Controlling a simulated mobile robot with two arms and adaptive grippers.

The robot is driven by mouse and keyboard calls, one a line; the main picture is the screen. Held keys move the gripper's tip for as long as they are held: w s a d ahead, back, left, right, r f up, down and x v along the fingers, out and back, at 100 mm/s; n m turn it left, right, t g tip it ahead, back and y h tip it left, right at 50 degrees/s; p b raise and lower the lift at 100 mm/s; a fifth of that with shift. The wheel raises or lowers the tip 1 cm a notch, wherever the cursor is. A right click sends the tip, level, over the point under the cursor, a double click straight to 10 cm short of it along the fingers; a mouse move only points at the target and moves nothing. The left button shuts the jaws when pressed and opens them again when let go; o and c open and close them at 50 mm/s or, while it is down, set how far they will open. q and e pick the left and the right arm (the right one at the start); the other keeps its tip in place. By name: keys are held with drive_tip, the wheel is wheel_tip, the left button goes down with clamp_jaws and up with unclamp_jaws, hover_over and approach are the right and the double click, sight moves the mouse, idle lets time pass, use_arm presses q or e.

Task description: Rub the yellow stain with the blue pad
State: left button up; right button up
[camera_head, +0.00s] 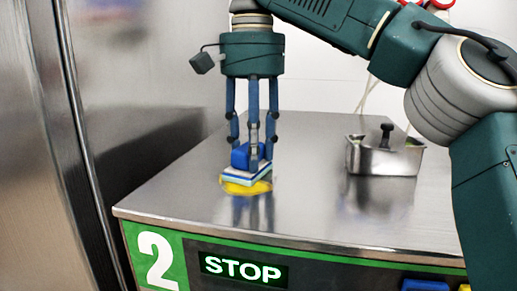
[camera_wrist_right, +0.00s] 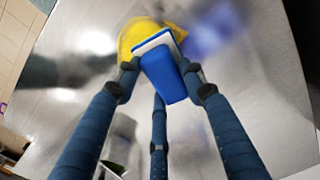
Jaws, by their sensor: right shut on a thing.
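The blue pad (camera_head: 243,160) has a blue handle over a white and light-blue base. My right gripper (camera_head: 252,150) points straight down and is shut on the pad's handle. The yellow stain (camera_head: 246,187) lies on the steel top directly under the pad. The pad covers part of it, and yellow shows around its lower edge. Whether the pad touches the steel is hard to tell. In the right wrist view the pad (camera_wrist_right: 165,72) sits between the fingers, with the yellow stain (camera_wrist_right: 135,35) showing beyond it. My left gripper is in neither view.
A steel lidded container (camera_head: 383,158) with a black knob stands to the right on the freezer top (camera_head: 310,215). The front panel (camera_head: 240,268) reads 2 and STOP. A tall steel surface (camera_head: 30,150) stands at the left. The top between pad and container is clear.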

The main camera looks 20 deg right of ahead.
sight(245, 173)
drive_tip(key=shift+w+a, duration=0.15)
drive_tip(key=shift+a, duration=0.1)
drive_tip(key=shift+s+a+f, duration=0.1)
drive_tip(key=shift+s+a, duration=0.6)
drive_tip(key=shift+s, duration=0.3)
drive_tip(key=shift+s+a, duration=0.25)
drive_tip(key=shift+s, duration=0.35)
drive_tip(key=shift+s+a, duration=0.6)
drive_tip(key=shift+s, duration=0.2)
drive_tip(key=shift+s+a, duration=0.55)
drive_tip(key=shift+s, duration=0.25)
drive_tip(key=shift+w+a, duration=0.5)
drive_tip(key=shift+a, duration=0.1)
drive_tip(key=shift+w+d, duration=0.25)
drive_tip(key=shift+w, duration=0.25)
drive_tip(key=shift+w+d, duration=0.25)
drive_tip(key=shift+w, duration=0.2)
drive_tip(key=shift+w+d, duration=0.8)
drive_tip(key=shift+w, duration=0.35)
drive_tip(key=shift+w+d, duration=0.8)
drive_tip(key=shift+w, duration=0.35)
drive_tip(key=shift+s, duration=0.1)
